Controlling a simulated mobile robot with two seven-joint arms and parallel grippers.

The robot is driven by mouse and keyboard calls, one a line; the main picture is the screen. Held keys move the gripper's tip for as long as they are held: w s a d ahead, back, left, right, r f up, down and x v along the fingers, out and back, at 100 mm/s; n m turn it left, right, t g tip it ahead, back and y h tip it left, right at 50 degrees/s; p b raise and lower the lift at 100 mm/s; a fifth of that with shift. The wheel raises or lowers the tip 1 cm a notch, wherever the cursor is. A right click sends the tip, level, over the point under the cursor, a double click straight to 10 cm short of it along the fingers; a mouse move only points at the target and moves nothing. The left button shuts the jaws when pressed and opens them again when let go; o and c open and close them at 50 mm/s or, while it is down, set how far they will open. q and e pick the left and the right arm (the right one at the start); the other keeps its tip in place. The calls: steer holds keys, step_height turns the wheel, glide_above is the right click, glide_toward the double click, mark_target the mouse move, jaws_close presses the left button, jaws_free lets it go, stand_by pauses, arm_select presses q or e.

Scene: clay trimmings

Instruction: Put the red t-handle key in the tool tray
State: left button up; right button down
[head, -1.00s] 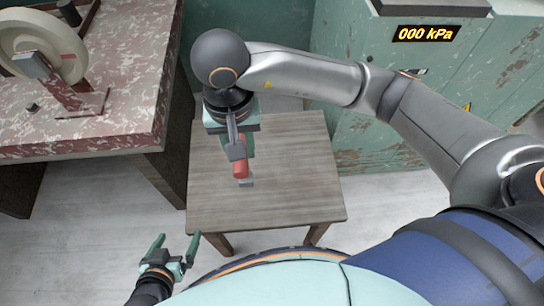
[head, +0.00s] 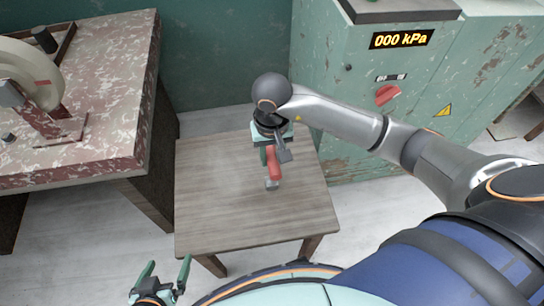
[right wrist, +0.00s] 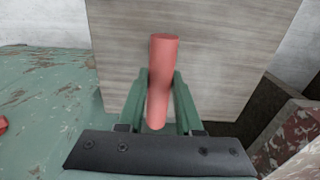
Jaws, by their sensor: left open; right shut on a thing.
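The red t-handle key (head: 274,165) is in my right gripper (head: 270,152), above the wooden table. A short grey metal part (head: 271,184) shows below its red handle. In the right wrist view the red handle (right wrist: 160,75) stands out between the green fingers of the right gripper (right wrist: 161,82), with the tabletop behind it; the rest of the key is hidden. My left gripper (head: 168,268) is open and empty at the bottom left, in front of the table. I cannot clearly make out a tool tray.
The wooden table (head: 215,205) looks bare. A red-marbled bench (head: 105,120) at the left carries a wheel (head: 30,70) and a brown-rimmed, partly cut-off item with a black cylinder (head: 44,38). A green cabinet (head: 335,75) with a pressure display stands behind right.

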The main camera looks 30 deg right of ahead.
steer(key=shift+f, duration=0.3)
steer(key=shift+f, duration=0.15)
steer(key=c, duration=0.6)
jaws_free()
